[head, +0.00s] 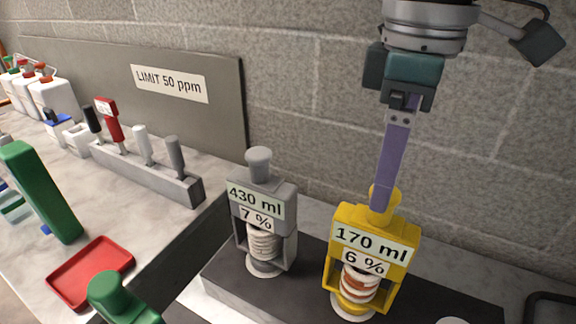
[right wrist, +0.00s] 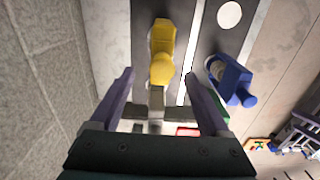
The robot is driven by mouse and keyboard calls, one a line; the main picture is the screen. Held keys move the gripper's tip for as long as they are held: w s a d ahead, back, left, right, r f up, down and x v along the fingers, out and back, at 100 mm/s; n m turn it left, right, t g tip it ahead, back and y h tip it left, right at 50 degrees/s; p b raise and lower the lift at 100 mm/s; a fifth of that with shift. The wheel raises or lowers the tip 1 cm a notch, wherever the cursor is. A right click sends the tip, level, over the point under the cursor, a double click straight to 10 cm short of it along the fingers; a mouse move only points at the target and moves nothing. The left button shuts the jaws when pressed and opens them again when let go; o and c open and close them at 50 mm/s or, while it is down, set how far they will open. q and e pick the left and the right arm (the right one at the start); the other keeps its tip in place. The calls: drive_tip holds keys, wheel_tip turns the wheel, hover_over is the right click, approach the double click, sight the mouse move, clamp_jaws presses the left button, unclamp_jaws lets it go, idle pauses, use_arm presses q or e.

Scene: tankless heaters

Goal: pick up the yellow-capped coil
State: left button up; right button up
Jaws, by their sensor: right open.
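The yellow-capped coil (head: 372,255) is a yellow frame around pale and reddish discs, labelled 170 ml and 6 %. It stands upright on a dark strip in the head view. Its yellow cap also shows in the right wrist view (right wrist: 162,70). My right gripper (head: 381,205) comes down from above, and its purple fingers are at the cap in the head view. In the right wrist view the fingers are open, one on each side of the cap, with gaps visible. The far finger is mostly hidden in the head view. My left gripper is not seen.
A grey coil unit (head: 263,215), labelled 430 ml and 7 %, stands left of the yellow one. A green-capped piece (head: 120,300) is at the lower left, and a blue unit (right wrist: 230,80) stands nearby. A red tray (head: 90,272) lies farther left. The block wall (head: 300,80) rises behind.

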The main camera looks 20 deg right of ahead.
sight(376, 226)
drive_tip(key=f, duration=0.3)
drive_tip(key=shift+s+f, duration=0.2)
drive_tip(key=shift+f, duration=0.15)
wheel_tip(376, 226, down, 5)
drive_tip(key=shift+f, duration=0.2)
clamp_jaws()
drive_tip(key=shift+r, duration=0.1)
idle(1.0)
